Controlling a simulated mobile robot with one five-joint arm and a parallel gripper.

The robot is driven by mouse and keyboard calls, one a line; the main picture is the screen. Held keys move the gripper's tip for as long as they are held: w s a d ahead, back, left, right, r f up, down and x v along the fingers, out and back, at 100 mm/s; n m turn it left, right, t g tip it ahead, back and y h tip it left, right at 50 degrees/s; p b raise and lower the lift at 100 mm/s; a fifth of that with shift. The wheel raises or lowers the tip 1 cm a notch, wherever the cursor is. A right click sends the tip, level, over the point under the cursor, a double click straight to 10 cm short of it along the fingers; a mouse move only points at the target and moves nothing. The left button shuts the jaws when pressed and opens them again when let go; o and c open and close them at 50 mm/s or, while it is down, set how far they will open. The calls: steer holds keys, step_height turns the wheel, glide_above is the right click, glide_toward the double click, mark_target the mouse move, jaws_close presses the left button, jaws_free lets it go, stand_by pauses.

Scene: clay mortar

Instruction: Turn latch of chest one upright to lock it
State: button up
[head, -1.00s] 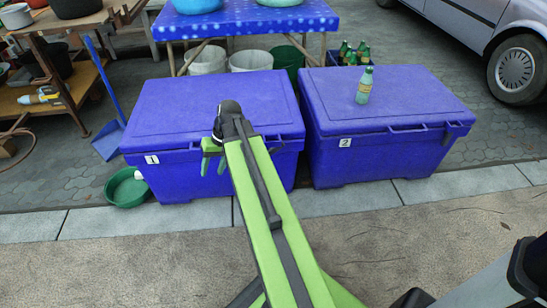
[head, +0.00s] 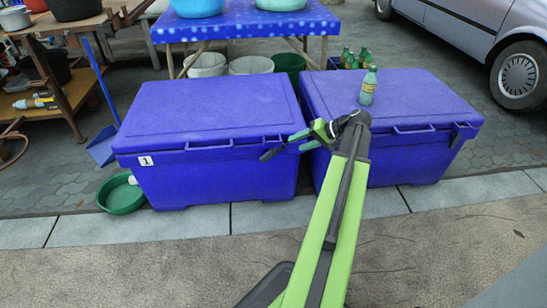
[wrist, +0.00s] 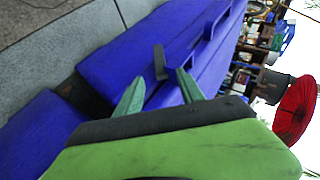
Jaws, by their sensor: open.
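Chest one (head: 215,175) is a closed blue cooler with a label "1" on its front. Its dark latch (head: 270,154) is at the right end of the front, lying sideways and sloping slightly down to the left, towards the handle. In the wrist view the latch (wrist: 159,64) shows just ahead of the fingertips, in line with the gap between them. My gripper (head: 299,141) is open and empty at the right front corner of chest one, pointing left. Its two green fingers (wrist: 160,80) also show in the wrist view; I see no contact with the latch.
Chest two (head: 400,165) stands close on the right, with a green bottle (head: 368,86) on its lid and my arm in front of it. A green basin (head: 122,196) lies at the left. The pavement in front is clear.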

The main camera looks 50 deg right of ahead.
mark_target(276, 152)
steer(key=b+x, duration=0.3)
steer(key=x, duration=0.3)
steer(key=b+x, duration=0.3)
steer(key=x, duration=0.3)
steer(key=shift+f+b, duration=0.35)
steer(key=shift+w+a+f, duration=0.2)
steer(key=shift+w+f, duration=0.05)
steer(key=shift+w, duration=0.25)
